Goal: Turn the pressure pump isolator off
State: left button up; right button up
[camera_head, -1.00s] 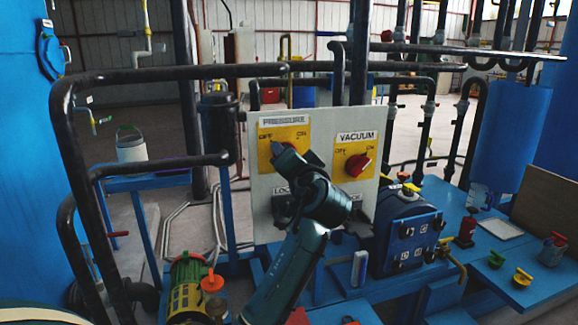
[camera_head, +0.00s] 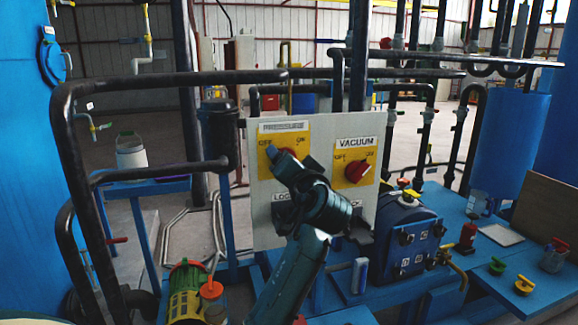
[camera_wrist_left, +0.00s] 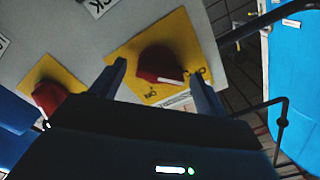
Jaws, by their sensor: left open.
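The pressure isolator is a red knob on a yellow plate (camera_head: 268,135) under the PRESSURE label on a pale panel. In the head view my left gripper (camera_head: 282,158) is in front of it and hides most of the knob. In the left wrist view the red pressure knob (camera_wrist_left: 158,62) shows between the two open fingers of my left gripper (camera_wrist_left: 160,85). I cannot tell whether the fingers touch it. Its white mark lies near the ON and OFF lettering, but its setting is unclear. My right gripper is not in view.
The red VACUUM knob (camera_head: 356,172) sits right of the pressure plate and also shows in the wrist view (camera_wrist_left: 48,97). Black pipe rails (camera_head: 150,78) run left of and above the panel. A blue box (camera_head: 408,232) and a green-yellow pump (camera_head: 187,290) stand low nearby.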

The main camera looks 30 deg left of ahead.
pick_arm(q)
jog(key=b+v, duration=0.1)
jog(key=v, duration=1.2)
